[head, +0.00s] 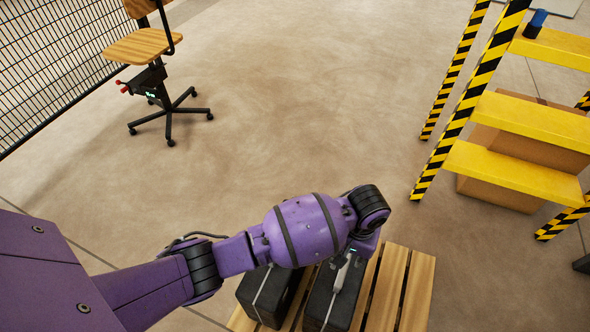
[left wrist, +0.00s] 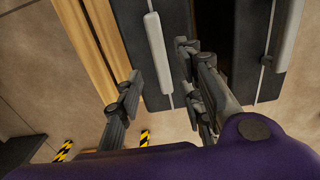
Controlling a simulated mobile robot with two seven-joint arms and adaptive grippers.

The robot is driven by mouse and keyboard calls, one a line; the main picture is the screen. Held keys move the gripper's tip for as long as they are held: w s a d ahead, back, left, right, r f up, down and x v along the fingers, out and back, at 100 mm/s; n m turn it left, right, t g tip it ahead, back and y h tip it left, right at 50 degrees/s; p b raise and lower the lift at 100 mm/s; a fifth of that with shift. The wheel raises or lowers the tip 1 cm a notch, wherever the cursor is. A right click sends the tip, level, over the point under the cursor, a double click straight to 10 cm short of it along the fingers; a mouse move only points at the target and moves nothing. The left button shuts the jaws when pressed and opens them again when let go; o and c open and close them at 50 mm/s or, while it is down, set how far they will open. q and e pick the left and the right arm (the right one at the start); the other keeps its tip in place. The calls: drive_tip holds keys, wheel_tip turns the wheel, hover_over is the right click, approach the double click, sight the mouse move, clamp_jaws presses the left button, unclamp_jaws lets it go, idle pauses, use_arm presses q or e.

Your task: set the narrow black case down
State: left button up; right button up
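The narrow black case (head: 340,302) stands on the wooden pallet (head: 418,290), beside a wider black case (head: 262,297). Each has a pale strip along its top. My left gripper (head: 343,268) points down over the far part of the narrow case. In the left wrist view its fingers (left wrist: 160,65) are spread on either side of the pale handle (left wrist: 158,55) of the narrow case (left wrist: 180,25), with gaps visible. The wider case (left wrist: 268,75) is at the right there. My left arm hides part of both cases in the head view. My right gripper is not in view.
Bare pallet slats lie to the right of the narrow case. A yellow-stepped stand with striped posts (head: 468,100) is at the right, with cardboard boxes (head: 530,147). A wooden chair (head: 145,45) and black mesh fence (head: 50,55) are far left. The middle floor is clear.

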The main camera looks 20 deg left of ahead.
use_arm(q)
drive_tip(key=shift+w+d+r+p, duration=0.15)
drive_tip(key=shift+r+p, duration=0.25)
drive_tip(key=shift+r, duration=1.85)
